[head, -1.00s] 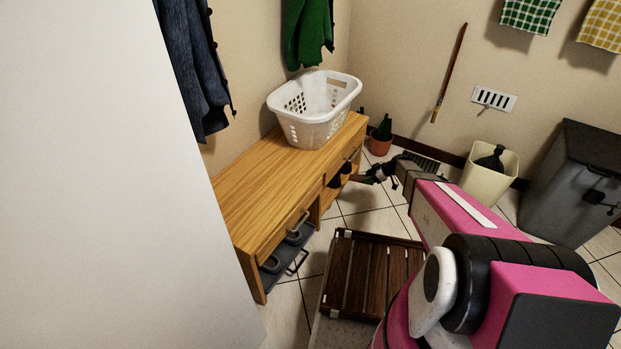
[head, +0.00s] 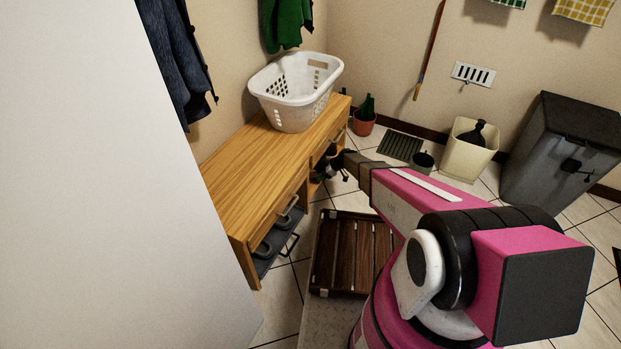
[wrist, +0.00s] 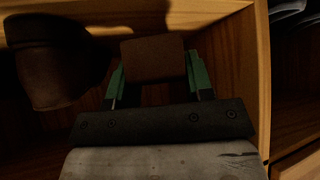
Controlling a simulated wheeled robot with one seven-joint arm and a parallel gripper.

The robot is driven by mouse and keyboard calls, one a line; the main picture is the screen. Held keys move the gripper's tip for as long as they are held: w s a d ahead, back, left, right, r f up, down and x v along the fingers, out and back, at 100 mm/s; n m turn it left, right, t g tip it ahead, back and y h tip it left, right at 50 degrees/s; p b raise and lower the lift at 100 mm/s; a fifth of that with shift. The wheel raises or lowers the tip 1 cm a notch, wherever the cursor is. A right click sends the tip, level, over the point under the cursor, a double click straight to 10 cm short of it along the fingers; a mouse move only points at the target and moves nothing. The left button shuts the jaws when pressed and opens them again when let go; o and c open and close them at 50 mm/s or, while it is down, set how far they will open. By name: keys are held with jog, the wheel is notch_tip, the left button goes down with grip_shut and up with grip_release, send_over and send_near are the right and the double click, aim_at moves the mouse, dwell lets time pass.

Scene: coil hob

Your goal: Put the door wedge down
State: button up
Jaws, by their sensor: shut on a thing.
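In the wrist view a brown block, the door wedge (wrist: 153,58), sits between the two green fingers of my gripper (wrist: 155,75). My gripper is shut on it. The surroundings are the dim inside of a wooden compartment, with a dark rounded brown object (wrist: 50,75) close to the left of the wedge. In the head view my gripper (head: 333,167) reaches the front of the wooden bench (head: 245,170), at its far open compartment. The wedge cannot be made out there. Whether it touches the compartment floor cannot be told.
A white laundry basket (head: 295,90) stands on the bench top. A pull-out tray (head: 272,250) with shoes projects from the bench's near end. A slatted wooden mat (head: 350,255) lies on the floor below my arm. A plant pot (head: 364,122) stands beyond the bench.

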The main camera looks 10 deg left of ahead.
aim_at(311, 177)
jog(key=a, duration=0.5)
jog(key=shift+s, duration=0.1)
jog(key=shift+f, duration=1.7)
jog(key=shift+f, duration=0.1)
jog(key=o, duration=0.9)
jog(key=shift+o, duration=0.2)
